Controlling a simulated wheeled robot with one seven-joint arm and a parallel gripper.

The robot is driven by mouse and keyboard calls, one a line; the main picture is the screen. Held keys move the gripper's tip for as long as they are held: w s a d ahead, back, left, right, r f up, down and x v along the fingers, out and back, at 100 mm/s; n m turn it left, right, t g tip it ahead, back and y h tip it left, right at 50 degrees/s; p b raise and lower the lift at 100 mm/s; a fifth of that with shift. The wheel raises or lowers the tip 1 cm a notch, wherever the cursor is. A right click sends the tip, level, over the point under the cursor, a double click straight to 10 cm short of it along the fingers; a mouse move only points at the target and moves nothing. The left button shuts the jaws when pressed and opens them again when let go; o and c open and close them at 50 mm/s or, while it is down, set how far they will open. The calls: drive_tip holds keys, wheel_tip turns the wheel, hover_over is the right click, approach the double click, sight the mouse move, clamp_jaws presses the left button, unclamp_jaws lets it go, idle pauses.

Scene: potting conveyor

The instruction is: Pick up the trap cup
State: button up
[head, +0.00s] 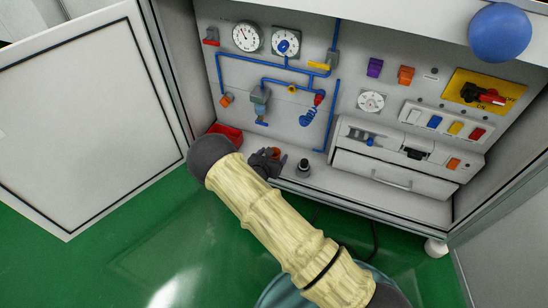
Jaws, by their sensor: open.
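A small dark grey cup-like part (304,168), which may be the trap cup, stands upright on the cabinet's bottom ledge. My gripper (267,160) is just left of it, low at the front of the cabinet, apart from it. The gripper is small and dark in this view, open, and partly hidden by my arm. A small orange-brown round part (276,153) shows right at the gripper; I cannot tell whether they touch. A grey fitting (261,96) hangs on the blue piping above.
A red tray (227,132) sits on the ledge behind my arm. A white drawer unit (385,172) stands at the right. Gauges, blue pipes (334,100) and switches cover the back panel. The open door (75,110) is at the left. Green floor lies in front.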

drive_tip(key=shift+c, duration=0.4)
drive_tip(key=c, duration=0.7)
drive_tip(key=shift+a, duration=0.1)
drive_tip(key=shift+c, duration=1.4)
wheel_tip(320, 180, up, 18)
drive_tip(key=p, duration=1)
